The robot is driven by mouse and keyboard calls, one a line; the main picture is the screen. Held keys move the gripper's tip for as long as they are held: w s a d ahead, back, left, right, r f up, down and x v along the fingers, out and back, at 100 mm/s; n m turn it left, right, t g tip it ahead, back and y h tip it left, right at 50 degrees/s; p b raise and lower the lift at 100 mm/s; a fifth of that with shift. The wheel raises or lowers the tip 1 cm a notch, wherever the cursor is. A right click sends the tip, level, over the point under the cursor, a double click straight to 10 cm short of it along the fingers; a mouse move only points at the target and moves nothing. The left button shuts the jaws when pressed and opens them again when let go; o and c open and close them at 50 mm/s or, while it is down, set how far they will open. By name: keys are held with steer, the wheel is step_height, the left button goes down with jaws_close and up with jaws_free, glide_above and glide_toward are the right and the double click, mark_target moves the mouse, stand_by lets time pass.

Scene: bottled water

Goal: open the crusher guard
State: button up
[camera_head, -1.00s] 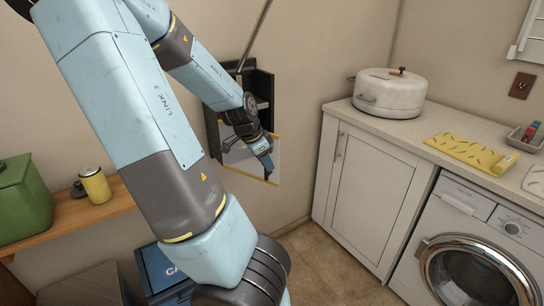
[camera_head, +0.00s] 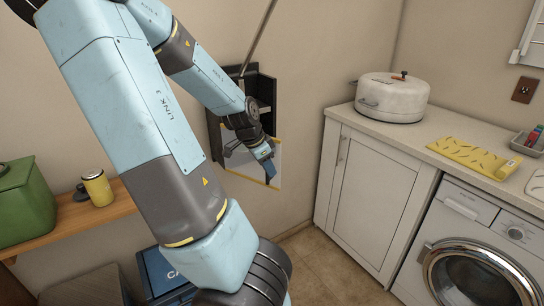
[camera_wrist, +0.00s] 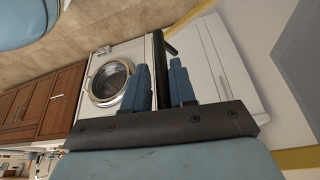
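The crusher is a dark wall-mounted frame (camera_head: 262,88) behind my forearm. Its guard, a pale see-through panel with yellow edges (camera_head: 238,162), covers the lower part and looks closed or nearly so. My gripper (camera_head: 270,172) is right at the guard's front, pointing down and right. In the wrist view, the two blue fingers of my gripper (camera_wrist: 161,82) stand apart with a black bar (camera_wrist: 159,50), perhaps the guard's handle, in the gap between them. Whether the fingers press on the bar is unclear. The guard's yellow edge (camera_wrist: 298,158) shows at the lower right there.
A long rod (camera_head: 258,38) rises from the crusher. To the right are a white cabinet (camera_head: 372,195), a washing machine (camera_head: 470,240) and a counter with a white pot (camera_head: 392,97). A shelf (camera_head: 70,222) at left holds a green canister (camera_head: 22,200) and a yellow can (camera_head: 97,187).

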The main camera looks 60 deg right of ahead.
steer(key=v, duration=1.3)
steer(key=shift+r, duration=0.3)
stand_by(0.3)
steer(key=shift+w+a, duration=0.1)
stand_by(0.4)
steer(key=w+a+f+n+y, duration=0.3)
steer(key=a+f+n, duration=0.2)
steer(key=f, duration=0.2)
steer(key=w+a+n+t+y, duration=0.25)
steer(key=a+n, duration=0.25)
steer(key=a, duration=0.3)
steer(key=s+a+r+n+t, duration=0.2)
steer(key=s+a+r+n, duration=0.1)
steer(key=a+r+n, duration=0.4)
steer(key=s+a+r+n+t+h, duration=0.1)
steer(key=s+a+r+n+t, duration=0.2)
steer(key=a+r+n, duration=0.4)
steer(key=s+a+r, duration=0.1)
steer(key=a+r, duration=0.1)
steer(key=a, duration=0.3)
steer(key=shift+r, duration=0.15)
